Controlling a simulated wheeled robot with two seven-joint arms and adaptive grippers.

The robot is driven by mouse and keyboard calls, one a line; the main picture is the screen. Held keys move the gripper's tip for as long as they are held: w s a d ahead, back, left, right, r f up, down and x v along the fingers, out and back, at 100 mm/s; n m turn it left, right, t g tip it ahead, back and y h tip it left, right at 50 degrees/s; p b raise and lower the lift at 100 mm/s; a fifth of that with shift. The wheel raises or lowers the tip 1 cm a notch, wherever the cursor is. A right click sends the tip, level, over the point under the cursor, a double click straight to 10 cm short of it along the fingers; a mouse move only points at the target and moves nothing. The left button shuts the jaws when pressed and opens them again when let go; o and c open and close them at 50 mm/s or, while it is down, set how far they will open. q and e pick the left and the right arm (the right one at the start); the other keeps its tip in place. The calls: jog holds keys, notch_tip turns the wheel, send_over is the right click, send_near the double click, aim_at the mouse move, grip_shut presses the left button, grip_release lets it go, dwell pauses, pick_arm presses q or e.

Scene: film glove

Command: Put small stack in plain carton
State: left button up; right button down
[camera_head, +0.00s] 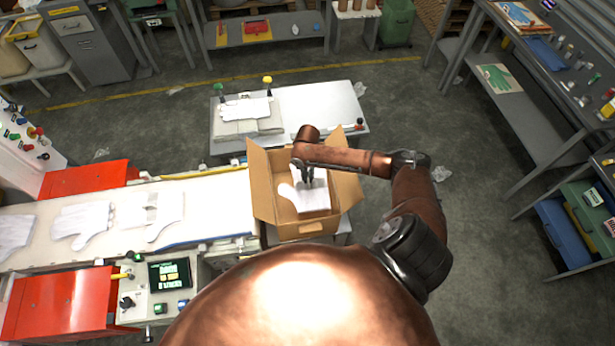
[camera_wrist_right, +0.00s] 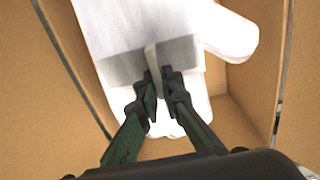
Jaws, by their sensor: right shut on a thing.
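The plain carton (camera_head: 262,192) stands open, flaps out, at the right end of the conveyor. A small stack of white film gloves (camera_head: 300,198) is inside the carton's outline. My right gripper (camera_head: 308,180) reaches down over the carton. In the right wrist view my right gripper (camera_wrist_right: 160,88) is shut on a pale band around the stack (camera_wrist_right: 140,30), with brown carton walls (camera_wrist_right: 265,75) around it. I cannot tell whether the stack touches the carton floor. My left gripper is not in view.
More white gloves (camera_head: 82,222) lie on the conveyor (camera_head: 215,215) to the left. A white table (camera_head: 325,105) behind the carton bears another glove pile (camera_head: 245,110). A control panel (camera_head: 170,275) stands in front of the conveyor. Floor to the right is mostly clear.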

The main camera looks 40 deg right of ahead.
jog(key=shift+f+b, duration=3.95)
jog(key=shift+f, duration=4.05)
jog(key=c, duration=2)
grip_release()
jog(key=shift+c, duration=0.2)
notch_tip(320, 180, up, 12)
